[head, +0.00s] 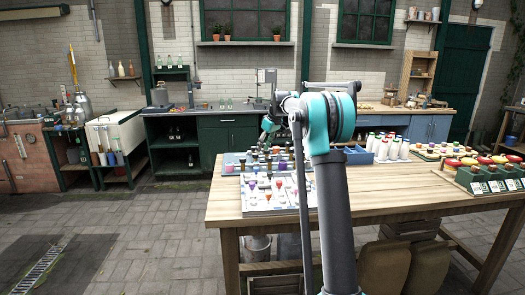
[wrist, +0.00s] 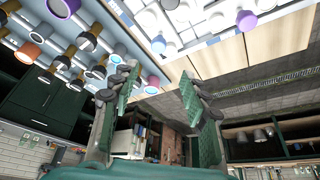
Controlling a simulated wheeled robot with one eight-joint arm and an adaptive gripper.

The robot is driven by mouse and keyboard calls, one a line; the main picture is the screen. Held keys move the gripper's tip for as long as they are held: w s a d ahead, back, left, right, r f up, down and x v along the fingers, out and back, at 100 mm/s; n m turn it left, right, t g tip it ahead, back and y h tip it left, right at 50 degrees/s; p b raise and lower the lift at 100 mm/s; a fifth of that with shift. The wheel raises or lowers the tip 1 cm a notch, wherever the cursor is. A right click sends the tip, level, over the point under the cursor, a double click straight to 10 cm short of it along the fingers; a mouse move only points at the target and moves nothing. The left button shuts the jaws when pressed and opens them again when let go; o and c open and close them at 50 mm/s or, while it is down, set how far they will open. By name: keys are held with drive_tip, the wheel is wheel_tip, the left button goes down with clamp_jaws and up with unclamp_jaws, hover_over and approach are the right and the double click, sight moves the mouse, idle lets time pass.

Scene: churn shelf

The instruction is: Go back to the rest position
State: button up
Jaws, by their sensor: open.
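My gripper (wrist: 160,88) is open, its two green-padded fingers apart with nothing between them in the wrist view. In the head view my teal and grey arm rises in front of the wooden table (head: 390,194), and the gripper (head: 268,128) shows small and partly hidden behind it, near the table's far left side. In the wrist view, cups or pegs with orange, blue and white ends are at the upper left, near the gripper. A white tray (head: 255,207) with small coloured pieces lies on the table's left part.
White bottles (head: 393,149) with coloured caps stand behind the arm to the right. A green stand with red and yellow round tops (head: 478,170) is at the table's right. A green cabinet counter (head: 220,135) lines the back wall. The paved floor (head: 150,240) at the left is clear.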

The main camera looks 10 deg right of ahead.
drive_tip(key=s+d+f+m, duration=0.1)
drive_tip(key=s+f, duration=0.1)
drive_tip(key=s, duration=0.6)
drive_tip(key=s+d+f+m+h, duration=0.1)
drive_tip(key=s+f+m, duration=0.1)
drive_tip(key=s, duration=0.6)
drive_tip(key=s+d+f+m, duration=0.1)
drive_tip(key=s+f, duration=0.2)
drive_tip(key=s, duration=0.5)
drive_tip(key=shift+s+d+f+m+h, duration=0.2)
drive_tip(key=shift+d+f+m+h, duration=0.1)
drive_tip(key=shift+f, duration=0.1)
drive_tip(key=s+d+f+m, duration=0.1)
drive_tip(key=s+f, duration=0.3)
drive_tip(key=s, duration=0.5)
drive_tip(key=s+d+f+m+h, duration=0.1)
drive_tip(key=s+f+m, duration=0.1)
drive_tip(key=s+f, duration=0.3)
drive_tip(key=s+d+f+m+t, duration=0.1)
drive_tip(key=s+f, duration=0.4)
drive_tip(key=s, duration=0.8)
drive_tip(key=shift+s+d+f+h, duration=0.15)
drive_tip(key=shift+s+f+h, duration=0.1)
drive_tip(key=shift+s+h, duration=0.05)
